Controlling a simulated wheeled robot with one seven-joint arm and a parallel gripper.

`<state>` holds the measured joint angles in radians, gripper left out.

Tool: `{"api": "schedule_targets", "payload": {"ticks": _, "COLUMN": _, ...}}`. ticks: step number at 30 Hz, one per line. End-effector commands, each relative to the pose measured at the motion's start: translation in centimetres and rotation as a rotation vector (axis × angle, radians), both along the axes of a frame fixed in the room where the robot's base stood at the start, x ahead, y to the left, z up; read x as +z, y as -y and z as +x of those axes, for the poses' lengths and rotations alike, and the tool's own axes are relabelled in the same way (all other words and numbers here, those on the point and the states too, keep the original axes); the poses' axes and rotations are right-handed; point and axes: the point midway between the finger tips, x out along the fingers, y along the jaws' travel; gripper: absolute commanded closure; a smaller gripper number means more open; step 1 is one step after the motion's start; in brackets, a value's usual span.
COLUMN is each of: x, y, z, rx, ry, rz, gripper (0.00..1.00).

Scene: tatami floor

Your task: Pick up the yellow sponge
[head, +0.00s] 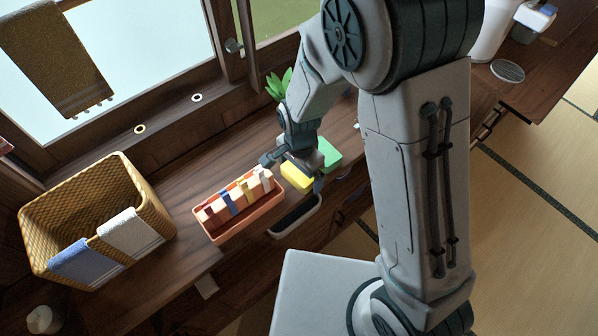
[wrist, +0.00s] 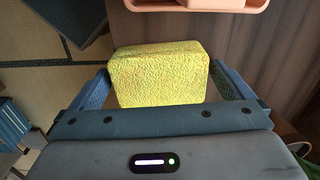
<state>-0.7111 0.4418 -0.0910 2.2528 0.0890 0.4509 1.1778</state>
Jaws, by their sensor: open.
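The yellow sponge (head: 297,176) lies on the wooden counter, beside a green block and partly hidden by my gripper in the head view. In the wrist view the sponge (wrist: 160,75) shows large and close, between the two blue fingers. My gripper (head: 296,172) is open and low over the sponge, with a finger on either side of it. In the wrist view my gripper (wrist: 158,84) has a finger near each end of the sponge. I cannot tell whether either finger touches it.
An orange tray (head: 228,237) with several small coloured packets stands just left of the sponge. A green sponge-like block (head: 328,153) sits close on the right. A dark tray with a pale rim (head: 294,217) is in front. A wicker basket (head: 62,221) with cloths stands at the left.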

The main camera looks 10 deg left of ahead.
Motion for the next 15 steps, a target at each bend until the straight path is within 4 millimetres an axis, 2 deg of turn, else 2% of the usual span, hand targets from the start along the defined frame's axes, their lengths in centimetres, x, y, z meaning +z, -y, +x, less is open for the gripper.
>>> {"api": "schedule_targets", "payload": {"ticks": 4, "x": 0.03, "y": -0.01, "z": 0.01, "rx": 0.0, "ry": 0.001, "rz": 0.001, "gripper": 0.0}}
{"api": "schedule_targets", "payload": {"ticks": 8, "x": 0.04, "y": -0.02, "z": 0.01, "rx": 0.0, "ry": 0.001, "rz": 0.001, "gripper": 0.36}}
{"api": "schedule_targets", "payload": {"ticks": 9, "x": 0.04, "y": -0.02, "z": 0.01, "rx": 0.0, "ry": 0.001, "rz": 0.001, "gripper": 0.4}}
{"api": "schedule_targets", "payload": {"ticks": 15, "x": 0.06, "y": -0.03, "z": 0.01, "rx": 0.0, "ry": 0.001, "rz": 0.001, "gripper": 0.4}}
